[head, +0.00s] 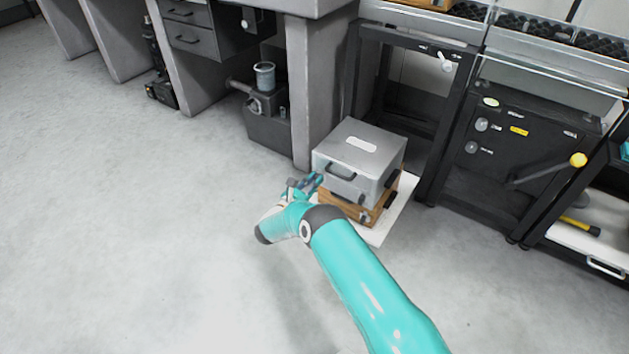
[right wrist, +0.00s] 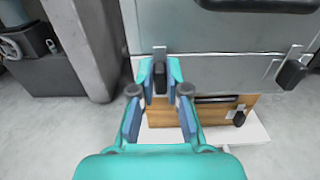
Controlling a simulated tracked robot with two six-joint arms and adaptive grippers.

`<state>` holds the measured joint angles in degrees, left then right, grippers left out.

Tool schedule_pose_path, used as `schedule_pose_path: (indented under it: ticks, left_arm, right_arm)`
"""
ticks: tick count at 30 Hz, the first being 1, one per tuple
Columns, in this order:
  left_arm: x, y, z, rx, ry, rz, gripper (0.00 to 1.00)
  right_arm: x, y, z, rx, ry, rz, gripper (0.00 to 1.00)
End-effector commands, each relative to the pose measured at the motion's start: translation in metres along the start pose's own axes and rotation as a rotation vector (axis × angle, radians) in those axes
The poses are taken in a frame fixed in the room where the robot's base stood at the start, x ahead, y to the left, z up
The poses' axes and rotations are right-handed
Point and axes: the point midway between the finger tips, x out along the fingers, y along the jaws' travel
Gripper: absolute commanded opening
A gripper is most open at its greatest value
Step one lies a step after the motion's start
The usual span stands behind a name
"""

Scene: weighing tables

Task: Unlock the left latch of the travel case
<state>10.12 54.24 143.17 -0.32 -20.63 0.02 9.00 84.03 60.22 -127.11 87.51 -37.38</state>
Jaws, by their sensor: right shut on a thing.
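The travel case (head: 365,150) is a grey metal box with a white label on its lid and a dark handle (head: 340,171) on the front. It also fills the top of the right wrist view (right wrist: 215,50). Its left latch (right wrist: 159,58) is a metal strip with a dark tab, hanging down the front. The right latch (right wrist: 290,74) hangs tilted outward near the right edge. My right gripper (head: 316,180) is at the case's front left. In the right wrist view its fingers (right wrist: 159,88) are shut on the left latch's dark tab, which they partly hide. My left gripper is out of view.
The case stands on a wooden box (right wrist: 220,107) with its own latch, on a white board (head: 408,187). A concrete table leg (head: 315,100) is close behind left. A black cabinet (head: 500,165) stands to the right. The floor in front is clear.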

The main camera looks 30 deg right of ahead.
Motion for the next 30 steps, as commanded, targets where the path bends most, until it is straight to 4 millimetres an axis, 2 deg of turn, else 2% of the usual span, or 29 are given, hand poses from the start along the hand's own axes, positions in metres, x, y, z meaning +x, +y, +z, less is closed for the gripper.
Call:
schedule_pose_path:
  ticks: [7, 14, 24, 30]
  left_arm:
    - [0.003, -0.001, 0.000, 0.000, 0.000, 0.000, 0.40]
    - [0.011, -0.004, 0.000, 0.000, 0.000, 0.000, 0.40]
    - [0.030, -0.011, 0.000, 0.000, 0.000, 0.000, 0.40]
    - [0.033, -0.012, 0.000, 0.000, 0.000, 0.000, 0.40]
  right_arm:
    - [0.000, 0.000, -0.001, 0.019, 0.001, 0.000, 0.00]
    - [0.000, -0.001, -0.003, 0.110, 0.001, 0.001, 0.00]
    - [0.000, -0.005, -0.004, 0.385, 0.001, 0.002, 0.00]
    - [0.000, -0.007, -0.004, 0.574, 0.001, 0.001, 0.00]
